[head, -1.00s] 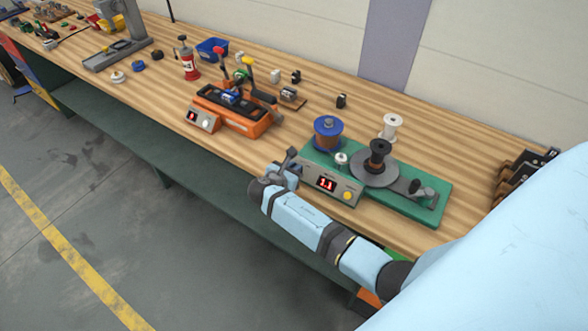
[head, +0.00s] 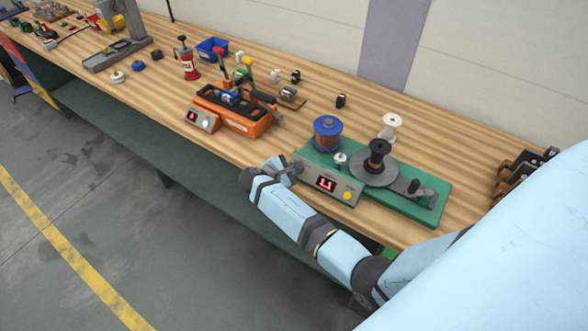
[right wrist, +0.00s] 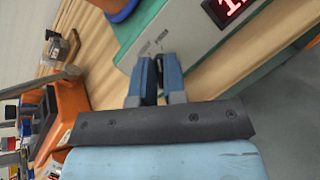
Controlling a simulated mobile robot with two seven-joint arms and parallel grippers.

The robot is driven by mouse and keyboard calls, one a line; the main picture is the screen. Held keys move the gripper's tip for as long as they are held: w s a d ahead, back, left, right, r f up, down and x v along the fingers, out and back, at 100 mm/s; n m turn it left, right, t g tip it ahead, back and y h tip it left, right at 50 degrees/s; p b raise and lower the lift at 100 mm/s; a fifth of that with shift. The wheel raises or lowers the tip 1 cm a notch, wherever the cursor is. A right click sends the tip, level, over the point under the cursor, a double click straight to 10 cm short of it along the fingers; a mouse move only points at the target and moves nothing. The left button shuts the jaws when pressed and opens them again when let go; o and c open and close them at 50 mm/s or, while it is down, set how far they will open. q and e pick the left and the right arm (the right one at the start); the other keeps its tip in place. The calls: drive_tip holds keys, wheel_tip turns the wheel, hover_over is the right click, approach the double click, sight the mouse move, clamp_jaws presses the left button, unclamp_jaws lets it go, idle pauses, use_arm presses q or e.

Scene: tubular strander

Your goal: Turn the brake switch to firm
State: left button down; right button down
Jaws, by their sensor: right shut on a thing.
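The machine has a green base (head: 425,205) with a grey control panel (head: 307,180) along its front, and the panel also shows in the right wrist view (right wrist: 192,38). My right gripper (head: 290,168) is at the left end of this panel. In the right wrist view its fingers (right wrist: 156,80) are closed together against the panel face, just below small printed marks. They are shut on the brake switch, which the fingers hide. Its setting cannot be read. My left gripper is not in view.
The panel carries a red lit display (head: 326,184) and a yellow button (head: 347,195). A blue-flanged copper spool (head: 327,134) and a dark spool (head: 377,155) stand on the base. An orange device (head: 236,112) sits to the left. Bare wooden bench lies between them.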

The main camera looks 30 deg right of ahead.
drive_tip(key=shift+m+g, duration=0.3)
drive_tip(key=shift+m, duration=0.7)
drive_tip(key=c, duration=1.2)
unclamp_jaws()
